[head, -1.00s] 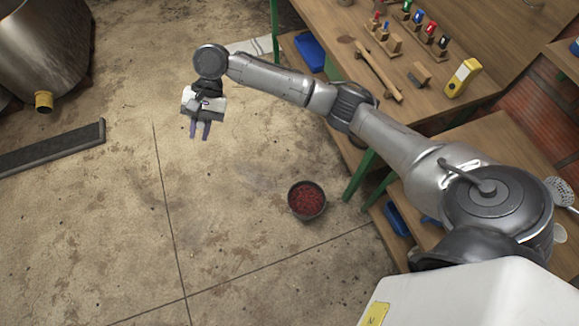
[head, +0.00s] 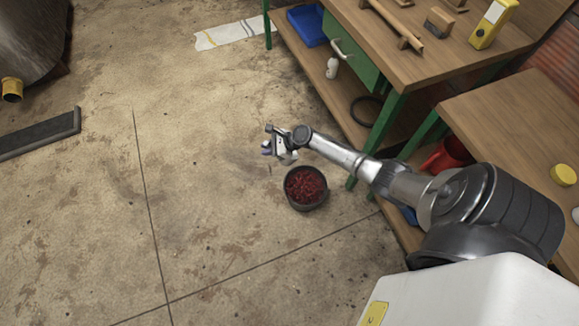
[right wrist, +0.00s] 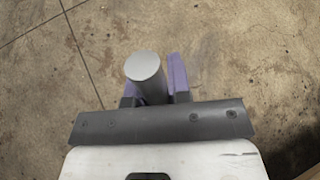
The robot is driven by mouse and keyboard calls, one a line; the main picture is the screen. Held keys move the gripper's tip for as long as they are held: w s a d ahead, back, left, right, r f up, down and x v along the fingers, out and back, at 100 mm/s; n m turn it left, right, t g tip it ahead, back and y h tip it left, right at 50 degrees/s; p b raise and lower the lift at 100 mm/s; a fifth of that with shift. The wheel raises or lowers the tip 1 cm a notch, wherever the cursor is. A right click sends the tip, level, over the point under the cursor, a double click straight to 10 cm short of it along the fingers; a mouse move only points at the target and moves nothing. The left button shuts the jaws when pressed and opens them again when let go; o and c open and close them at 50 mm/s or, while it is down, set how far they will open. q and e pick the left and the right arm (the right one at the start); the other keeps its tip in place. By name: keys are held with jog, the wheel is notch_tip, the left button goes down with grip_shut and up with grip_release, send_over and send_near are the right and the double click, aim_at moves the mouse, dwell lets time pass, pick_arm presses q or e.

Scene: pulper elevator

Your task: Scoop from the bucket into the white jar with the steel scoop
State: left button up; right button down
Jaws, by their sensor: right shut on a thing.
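A dark round bucket (head: 323,198) full of red fruit stands on the floor, right of the picture's middle in the head view. My right gripper (head: 266,148) is above and to the left of the bucket. In the right wrist view its purple fingers (right wrist: 160,82) are shut on a grey cylindrical handle (right wrist: 143,68). I see only the handle's round end, so I cannot tell whether it belongs to the steel scoop. My left gripper is out of view.
A wooden workbench (head: 415,48) with green legs stands at the upper right. A blue tray (head: 308,27) lies on its lower shelf. A red container (head: 446,154) sits under the right bench. A dark bar (head: 38,135) lies at the left. The floor between is clear.

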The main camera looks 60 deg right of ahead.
aim_at(289, 163)
jog(key=s+d+f+m+b, duration=0.1)
jog(key=s+f, duration=0.1)
jog(key=f, duration=0.1)
jog(key=s+d+f+m+t+h+b, duration=0.1)
jog(key=s+d+f, duration=0.1)
jog(key=f, duration=0.2)
jog(key=s+d+f+m+h+b, duration=0.1)
jog(key=s+f, duration=0.1)
jog(key=f, duration=0.2)
jog(key=shift+s+d+f+t, duration=0.25)
jog(key=shift+s+t, duration=0.1)
jog(key=shift+t, duration=0.05)
notch_tip(289, 163, down, 18)
jog(key=b, duration=1.7)
jog(key=shift+b, duration=0.4)
jog(key=shift+r, duration=0.15)
